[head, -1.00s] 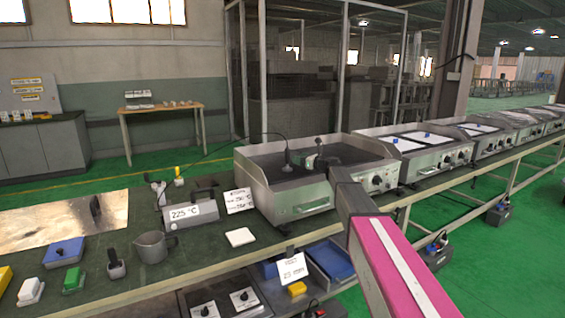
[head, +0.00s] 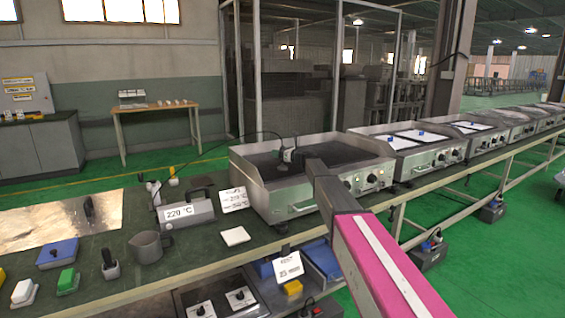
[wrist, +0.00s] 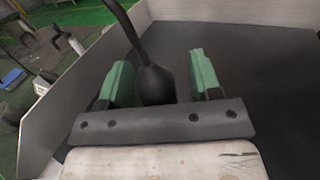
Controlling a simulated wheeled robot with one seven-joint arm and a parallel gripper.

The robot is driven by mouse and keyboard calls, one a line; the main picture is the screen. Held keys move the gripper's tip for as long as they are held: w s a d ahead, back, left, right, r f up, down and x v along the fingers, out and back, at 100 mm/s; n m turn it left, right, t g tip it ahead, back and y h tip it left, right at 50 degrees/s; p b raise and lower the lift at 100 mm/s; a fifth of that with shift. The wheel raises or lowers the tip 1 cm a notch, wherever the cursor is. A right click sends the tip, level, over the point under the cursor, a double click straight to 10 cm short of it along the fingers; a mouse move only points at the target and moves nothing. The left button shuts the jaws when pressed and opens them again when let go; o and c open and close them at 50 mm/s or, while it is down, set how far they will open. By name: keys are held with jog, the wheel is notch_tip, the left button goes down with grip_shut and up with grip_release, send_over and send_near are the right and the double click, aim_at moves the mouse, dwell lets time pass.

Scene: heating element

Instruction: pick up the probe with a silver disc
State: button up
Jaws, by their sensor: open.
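The probe has a dark bulb-shaped handle (wrist: 155,84) with a black stem or cable rising from its top in the wrist view. My gripper (wrist: 160,72) has green fingers, which stand apart on either side of the handle. A gap shows between the handle and the right finger; the left finger is closer, and I cannot tell whether it touches. In the head view my gripper (head: 288,154) is over the left part of the griddle and hides most of the probe. The silver disc is hidden.
The griddle (head: 300,209) has raised side and back walls close to my gripper. A meter reading 220 °C (head: 180,212), a white tile (head: 234,236) and a grey jug (head: 149,246) stand to its left. More griddles (head: 405,146) line the right.

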grip_shut()
